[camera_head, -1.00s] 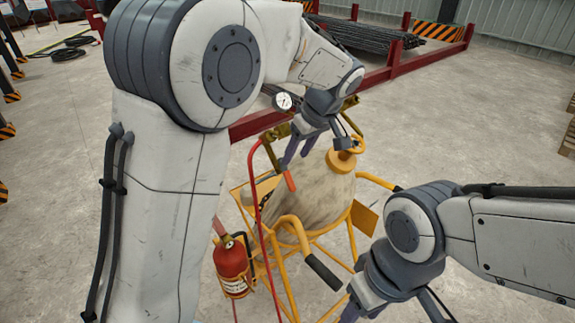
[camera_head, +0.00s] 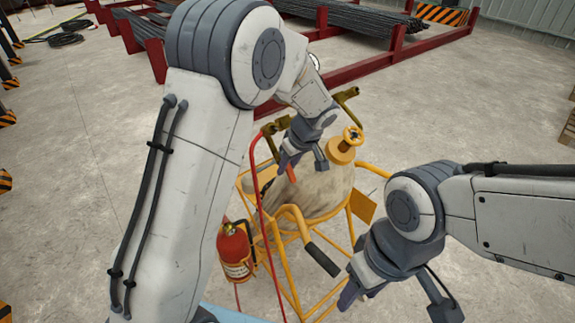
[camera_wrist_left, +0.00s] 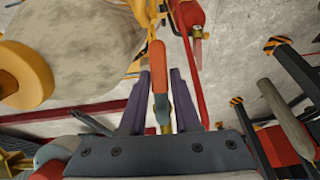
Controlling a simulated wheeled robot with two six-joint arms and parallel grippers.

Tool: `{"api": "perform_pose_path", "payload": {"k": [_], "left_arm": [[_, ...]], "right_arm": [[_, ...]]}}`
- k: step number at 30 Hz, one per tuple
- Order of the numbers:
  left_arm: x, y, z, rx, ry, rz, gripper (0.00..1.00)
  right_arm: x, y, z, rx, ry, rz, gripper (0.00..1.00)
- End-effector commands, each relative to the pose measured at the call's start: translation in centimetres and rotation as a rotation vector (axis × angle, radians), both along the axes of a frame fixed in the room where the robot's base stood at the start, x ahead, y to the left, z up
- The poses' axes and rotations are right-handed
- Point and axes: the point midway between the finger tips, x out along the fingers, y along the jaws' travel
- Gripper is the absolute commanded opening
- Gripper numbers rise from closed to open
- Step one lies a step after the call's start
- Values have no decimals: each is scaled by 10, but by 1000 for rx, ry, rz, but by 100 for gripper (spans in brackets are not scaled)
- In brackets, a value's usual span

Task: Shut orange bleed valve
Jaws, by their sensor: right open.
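The orange-sleeved valve lever (camera_head: 285,161) is beside the pale round vessel (camera_head: 318,192), at the red hose. In the left wrist view the lever (camera_wrist_left: 157,72) runs between the two purple fingers of my left gripper (camera_wrist_left: 160,85). In the head view my left gripper (camera_head: 305,160) is over the vessel's near left side and partly hides the valve. My right gripper (camera_head: 395,300) is open and empty at the bottom right.
A yellow tubular cart frame (camera_head: 290,275) with a black-gripped handle (camera_head: 322,260) carries the vessel. A red extinguisher (camera_head: 235,252) hangs on its left. A red hose (camera_head: 256,190) loops beside my left gripper. Red racks with dark bars (camera_head: 375,30) stand behind. Floor is clear on the right.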

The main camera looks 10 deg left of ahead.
Motion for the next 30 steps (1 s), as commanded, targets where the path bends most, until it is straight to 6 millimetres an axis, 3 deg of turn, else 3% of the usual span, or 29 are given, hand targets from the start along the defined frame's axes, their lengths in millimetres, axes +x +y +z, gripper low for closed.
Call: {"api": "perform_pose_path", "payload": {"k": [1,2,30], "left_arm": [[0,0,0,0,0,0,7],[0,0,0,0,0,0,0],[0,0,1,-1,-2,0,0]], "right_arm": [[0,0,0,0,0,0,52],[0,0,0,0,0,0,52],[0,0,0,0,0,0,52]]}}
